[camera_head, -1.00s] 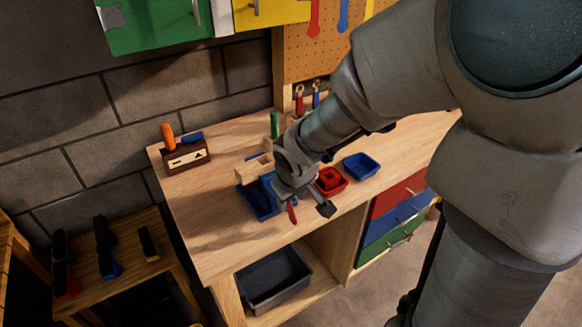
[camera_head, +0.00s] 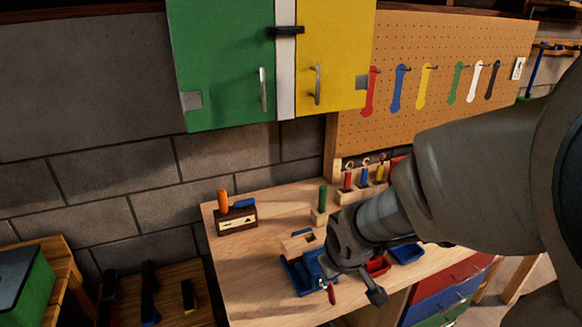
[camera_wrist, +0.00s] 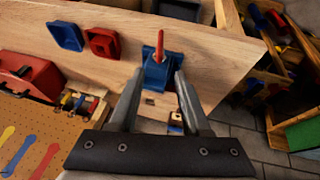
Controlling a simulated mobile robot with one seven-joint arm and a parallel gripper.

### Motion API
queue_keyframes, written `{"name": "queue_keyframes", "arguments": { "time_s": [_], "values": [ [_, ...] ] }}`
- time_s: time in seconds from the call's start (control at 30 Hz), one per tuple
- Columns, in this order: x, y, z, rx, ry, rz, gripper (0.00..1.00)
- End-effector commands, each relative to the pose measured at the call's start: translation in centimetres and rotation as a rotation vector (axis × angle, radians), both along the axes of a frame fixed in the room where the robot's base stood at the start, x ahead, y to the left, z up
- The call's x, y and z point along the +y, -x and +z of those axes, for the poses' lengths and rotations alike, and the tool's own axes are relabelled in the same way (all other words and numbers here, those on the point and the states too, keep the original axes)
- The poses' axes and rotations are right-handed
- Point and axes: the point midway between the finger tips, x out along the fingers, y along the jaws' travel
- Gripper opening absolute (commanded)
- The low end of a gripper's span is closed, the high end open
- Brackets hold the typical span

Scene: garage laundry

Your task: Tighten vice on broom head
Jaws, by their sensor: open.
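The blue vice (camera_head: 299,277) stands on the wooden workbench, with a light wooden block (camera_head: 298,243), apparently the broom head, at its top. Its red handle (camera_head: 331,293) points toward the bench's front edge. My gripper (camera_head: 352,285) is at the handle side of the vice and hides part of it. In the wrist view the vice (camera_wrist: 158,75) and its red handle (camera_wrist: 160,47) appear between and just beyond the fingertips of my gripper (camera_wrist: 158,76). The fingers are apart, with nothing held. Contact with the handle cannot be told.
A red bin (camera_head: 378,265) and a blue bin (camera_head: 407,253) sit right of the vice. A dark block with orange and blue handles (camera_head: 237,218) stands at the back left. Bare benchtop (camera_head: 250,275) lies left of the vice. Cabinets (camera_head: 222,60) hang above.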

Motion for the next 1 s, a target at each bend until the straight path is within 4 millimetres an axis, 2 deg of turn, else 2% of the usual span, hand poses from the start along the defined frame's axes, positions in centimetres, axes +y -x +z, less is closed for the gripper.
{"name": "queue_keyframes", "arguments": {
  "time_s": [1.0],
  "values": [
    [0.20,-0.12,-0.09,-0.010,0.012,0.006,0.47]
  ]
}}
